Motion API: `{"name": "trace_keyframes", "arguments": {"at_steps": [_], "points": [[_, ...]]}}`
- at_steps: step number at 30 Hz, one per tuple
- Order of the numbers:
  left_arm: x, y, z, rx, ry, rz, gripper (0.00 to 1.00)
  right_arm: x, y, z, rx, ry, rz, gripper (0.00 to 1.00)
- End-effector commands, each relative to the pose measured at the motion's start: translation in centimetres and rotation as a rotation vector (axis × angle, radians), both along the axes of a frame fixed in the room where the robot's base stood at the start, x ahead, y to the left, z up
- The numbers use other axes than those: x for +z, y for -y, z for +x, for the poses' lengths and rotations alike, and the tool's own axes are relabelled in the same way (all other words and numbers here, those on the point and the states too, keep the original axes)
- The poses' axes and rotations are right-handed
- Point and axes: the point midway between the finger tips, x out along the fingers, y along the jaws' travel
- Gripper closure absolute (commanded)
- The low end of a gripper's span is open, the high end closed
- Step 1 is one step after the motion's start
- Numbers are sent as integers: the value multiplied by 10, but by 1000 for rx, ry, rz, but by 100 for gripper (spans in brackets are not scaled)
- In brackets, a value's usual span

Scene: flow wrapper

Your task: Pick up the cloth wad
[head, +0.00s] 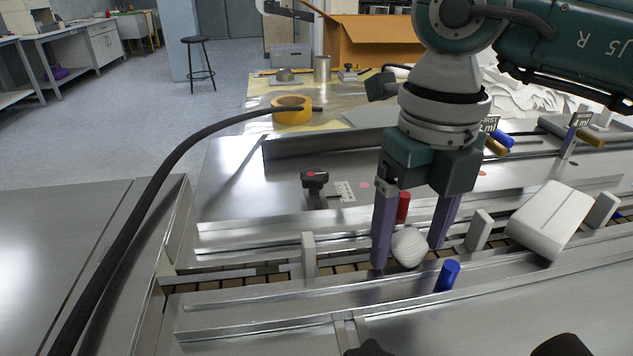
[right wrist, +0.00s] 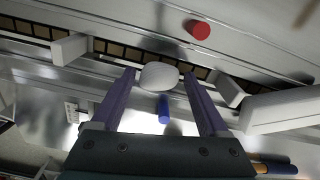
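The cloth wad (head: 409,247) is a small, rounded, ridged white lump in the conveyor channel of the steel machine. My right gripper (head: 410,257) points down over it, with one purple finger on each side. In the right wrist view the wad (right wrist: 158,76) sits between the fingertips (right wrist: 159,75), with a narrow gap showing on both sides. The gripper is open. The wad's underside is hidden. My left gripper is not in view.
A red peg (head: 403,207) stands behind the wad and a blue peg (head: 447,275) in front. Grey upright pushers (head: 309,255) and a white package (head: 550,219) share the channel. A black cable (head: 165,165) crosses at left. Yellow tape (head: 291,110) lies on the table behind.

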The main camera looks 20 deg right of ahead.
Motion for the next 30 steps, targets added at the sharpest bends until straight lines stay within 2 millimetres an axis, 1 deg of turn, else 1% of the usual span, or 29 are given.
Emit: {"name": "trace_keyframes", "arguments": {"at_steps": [1,2,19,20,26,30], "points": [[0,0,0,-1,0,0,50,0,0,0,0,0,0,29],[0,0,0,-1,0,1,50,0,0,0,0,0,0,32],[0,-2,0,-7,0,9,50,0,0,0,0,0,0,97],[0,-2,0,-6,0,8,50,0,0,0,0,0,0,98],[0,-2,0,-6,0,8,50,1,0,0,0,0,0,98],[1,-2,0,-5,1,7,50,6,0,0,1,1,0,98]]}}
